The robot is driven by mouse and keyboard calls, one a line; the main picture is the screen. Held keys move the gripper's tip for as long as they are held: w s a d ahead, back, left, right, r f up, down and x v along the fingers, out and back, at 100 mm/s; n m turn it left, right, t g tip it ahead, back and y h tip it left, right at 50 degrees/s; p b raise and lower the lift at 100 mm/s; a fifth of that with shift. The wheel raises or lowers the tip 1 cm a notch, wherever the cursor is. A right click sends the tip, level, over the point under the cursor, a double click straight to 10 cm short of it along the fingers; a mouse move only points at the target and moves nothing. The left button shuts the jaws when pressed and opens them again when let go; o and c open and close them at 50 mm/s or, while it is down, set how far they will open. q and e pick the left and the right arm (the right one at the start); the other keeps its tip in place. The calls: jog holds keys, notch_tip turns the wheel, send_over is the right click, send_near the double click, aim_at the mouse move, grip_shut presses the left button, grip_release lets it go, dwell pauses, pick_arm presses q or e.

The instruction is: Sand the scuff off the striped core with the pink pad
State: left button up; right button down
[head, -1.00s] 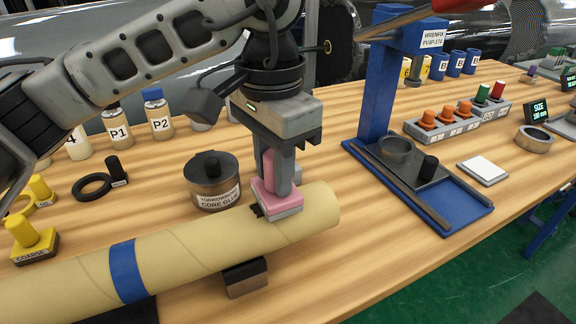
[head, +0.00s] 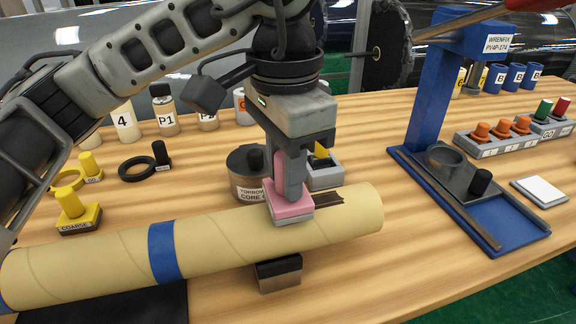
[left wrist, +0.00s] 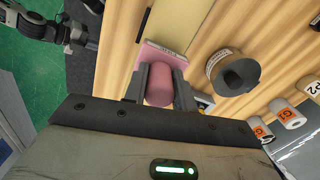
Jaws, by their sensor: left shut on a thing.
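The striped core (head: 215,245) is a long tan tube with a blue band, lying across the front of the bench. My left gripper (head: 290,188) is shut on the pink pad (head: 289,203), whose grey underside rests against the core's top, as far as I can tell. The dark scuff (head: 328,199) shows on the core just right of the pad; any part under the pad is hidden. In the left wrist view the pink pad (left wrist: 163,85) sits between the fingers, against the core (left wrist: 182,20). Grey parts of my other arm show at upper left there, its jaws unclear.
A glue tin (head: 248,180) stands close behind the core, with a grey tray (head: 325,174) beside it. A yellow coarse block (head: 76,212) is at left. A dark-topped support (head: 279,273) is under the core. A blue press (head: 432,95) stands right; bare wood lies between.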

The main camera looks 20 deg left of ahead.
pick_arm(q)
jog(key=shift+r+p, duration=2.05)
jog(key=shift+r, duration=1)
jog(key=shift+r, duration=0.25)
notch_tip(320, 180, up, 2)
jog(key=shift+r+p, duration=0.15)
jog(key=shift+p, duration=1.1)
jog(key=shift+r, duration=0.15)
